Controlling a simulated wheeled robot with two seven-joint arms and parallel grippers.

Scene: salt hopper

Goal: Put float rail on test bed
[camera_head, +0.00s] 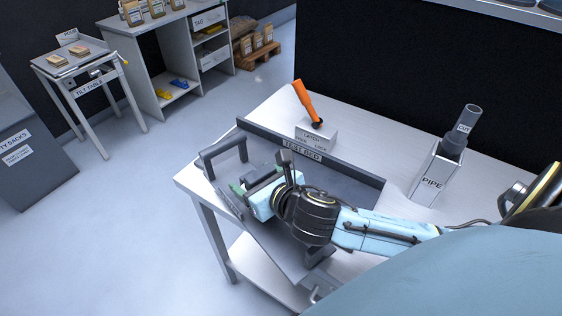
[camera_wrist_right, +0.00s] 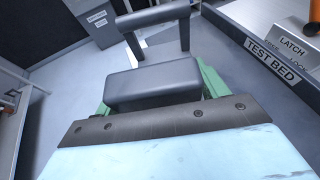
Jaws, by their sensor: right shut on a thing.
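The test bed (camera_head: 345,186) is a dark grey tray on the white table, and its label also shows in the wrist view (camera_wrist_right: 272,60). My right gripper (camera_head: 248,190) is over its left end. In the wrist view the right gripper (camera_wrist_right: 155,90) is shut around a dark grey block, which I take for the float rail (camera_wrist_right: 150,84), with green pieces on both sides. A grey arched bar (camera_head: 222,149) stands just beyond, also in the wrist view (camera_wrist_right: 150,17). Whether the bar joins the block, and whether the block touches the bed, I cannot tell. My left gripper is not in view.
A latch block (camera_head: 316,138) with an orange lever (camera_head: 306,102) stands behind the bed. A pipe holder (camera_head: 428,176) with a grey pipe (camera_head: 466,125) is to the right. A tilt table (camera_head: 80,66) and shelves (camera_head: 165,50) stand further back. The floor at left is clear.

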